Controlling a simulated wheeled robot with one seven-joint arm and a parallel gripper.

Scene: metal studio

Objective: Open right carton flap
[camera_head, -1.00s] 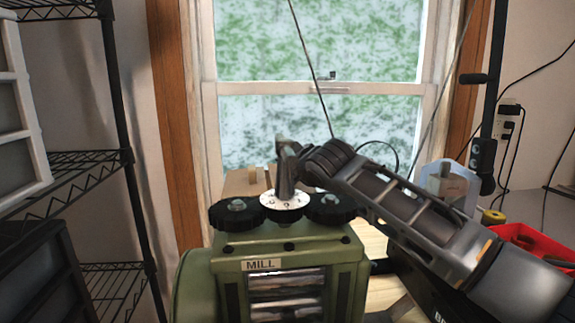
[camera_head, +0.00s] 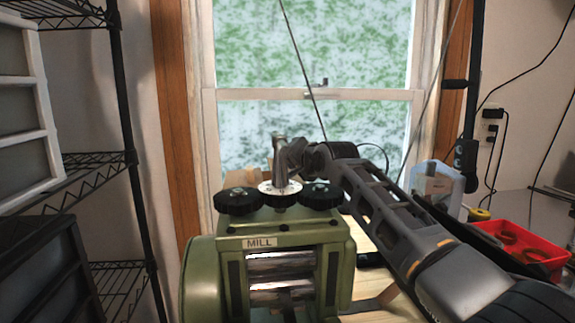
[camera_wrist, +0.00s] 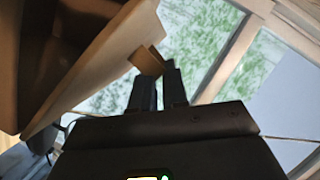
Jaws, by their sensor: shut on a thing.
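In the wrist view, the brown carton (camera_wrist: 100,72) fills the upper left, tilted in the picture, with its dark inside showing. A small tan flap piece (camera_wrist: 147,59) sticks out from its edge toward my gripper (camera_wrist: 160,78). The two dark fingers are close together, shut on this flap piece near their tips. In the head view, only a bit of the tan carton (camera_head: 257,178) shows behind the mill. My fingers are hidden there by the arm and the mill.
A green mill (camera_head: 268,228) with black knobs stands in front of the carton. A red bin (camera_head: 522,250) and a clear container (camera_head: 437,186) stand at right. A wire shelf (camera_head: 75,178) is at left, and a window (camera_head: 315,125) is behind.

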